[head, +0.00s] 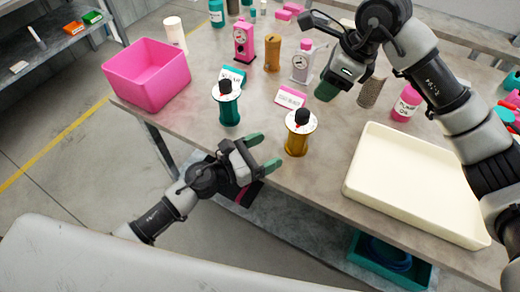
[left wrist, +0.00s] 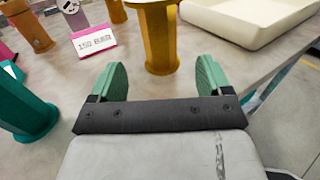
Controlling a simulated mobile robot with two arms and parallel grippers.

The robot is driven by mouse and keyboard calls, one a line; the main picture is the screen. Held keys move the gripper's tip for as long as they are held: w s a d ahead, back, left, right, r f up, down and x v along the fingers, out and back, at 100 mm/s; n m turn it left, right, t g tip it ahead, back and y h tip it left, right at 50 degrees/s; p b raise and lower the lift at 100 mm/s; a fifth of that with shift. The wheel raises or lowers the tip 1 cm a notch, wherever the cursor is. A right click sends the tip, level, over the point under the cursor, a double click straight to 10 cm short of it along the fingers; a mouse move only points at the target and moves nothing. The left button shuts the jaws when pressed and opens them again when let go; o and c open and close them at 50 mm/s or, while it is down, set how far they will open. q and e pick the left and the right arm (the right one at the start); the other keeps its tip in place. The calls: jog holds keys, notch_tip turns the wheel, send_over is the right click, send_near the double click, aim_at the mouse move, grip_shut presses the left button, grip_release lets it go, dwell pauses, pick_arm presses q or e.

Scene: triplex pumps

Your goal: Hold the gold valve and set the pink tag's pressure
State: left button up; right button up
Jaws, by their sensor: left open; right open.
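The gold valve (head: 297,140) stands upright near the table's front edge, with a white dial and black knob on top. In the left wrist view, the gold valve's body (left wrist: 158,40) stands just beyond and between my left fingertips. My left gripper (head: 264,152) is open and empty at the table edge, in front of the gold valve. The pink tag (head: 291,97) lies behind the valve; in the left wrist view it (left wrist: 95,40) reads 150 BAR. My right gripper (head: 328,88) is open, above the table behind the gold valve; one finger is hard to see.
A teal valve (head: 229,108) stands left of the gold one, with a teal tag (head: 233,76) behind it. A cream tray (head: 375,200) lies to the right and a pink bin (head: 147,75) to the left. Gauges and bottles crowd the back.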

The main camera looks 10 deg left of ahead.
aim_at(290, 139)
pick_arm(q)
jog(key=x, duration=0.9)
jog(key=shift+w+d, duration=0.2)
jog(key=shift+w, duration=0.1)
